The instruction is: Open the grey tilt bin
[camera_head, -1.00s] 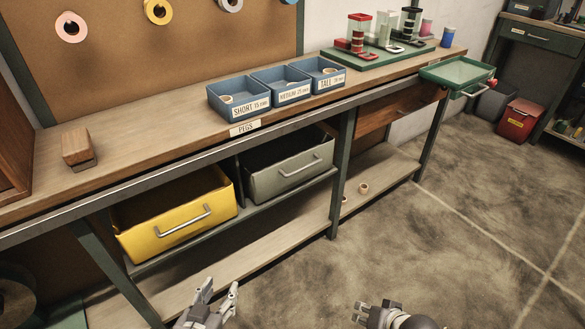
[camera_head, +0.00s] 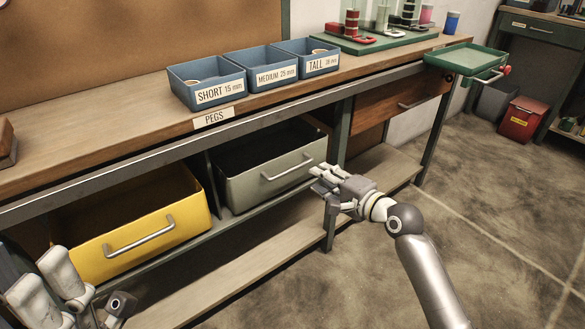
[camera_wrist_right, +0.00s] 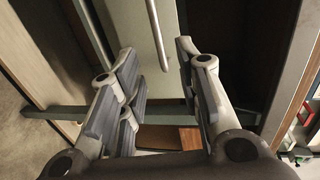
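The grey tilt bin (camera_head: 250,180) sits under the bench, right of the yellow bin. Its front leans out a little and a dark gap shows above it. Its bar handle (camera_head: 288,167) is on the front. My right gripper (camera_head: 320,178) is just right of the handle, fingers pointing at the bin. In the right wrist view the handle (camera_wrist_right: 158,35) lies ahead, between the open fingers (camera_wrist_right: 158,75) in the picture; I see no contact. My left gripper (camera_head: 45,282) is at the lower left, fingers apart and empty, in front of the yellow bin.
The yellow bin (camera_head: 130,225) with its own handle is on the left. Blue peg trays (camera_head: 260,76) stand on the bench top above. A bench leg (camera_head: 336,140) stands right of the grey bin. A green tray (camera_head: 467,58) juts out at the right. The floor in front is clear.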

